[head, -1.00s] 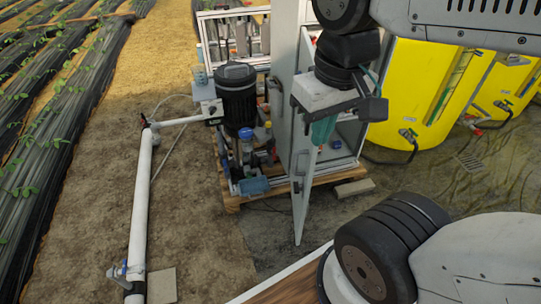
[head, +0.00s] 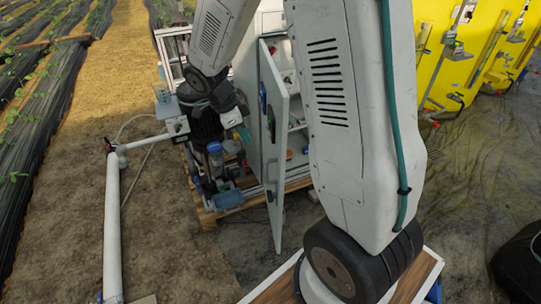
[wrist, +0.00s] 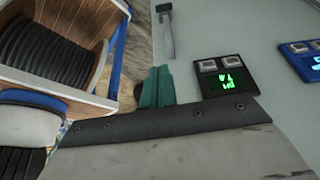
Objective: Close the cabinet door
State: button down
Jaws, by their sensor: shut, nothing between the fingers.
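The cabinet door (head: 275,190) is a tall pale panel and stands open, edge towards me. Its outer face, with two display units and a handle, faces left. In the wrist view the door face (wrist: 225,35) fills the right side, with a lit green display (wrist: 228,82), a blue-framed unit (wrist: 305,55) and a grey handle (wrist: 167,32). My gripper (head: 243,133) is left of the door, beside its outer face. Its teal fingers (wrist: 157,87) are shut and empty. I cannot tell whether they touch the door. My arm hides part of the cabinet interior (head: 297,140).
A white pipe (head: 112,225) runs along the ground further left. Bare soil (head: 175,240) lies in front.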

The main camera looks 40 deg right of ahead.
jog(key=f, duration=0.2)
send_over(278, 167)
jog(key=a, duration=0.2)
jog(key=shift+f, duration=3.95)
jog(key=shift+w+a, duration=0.2)
jog(key=shift+w, duration=0.15)
jog(key=shift+d, duration=0.1)
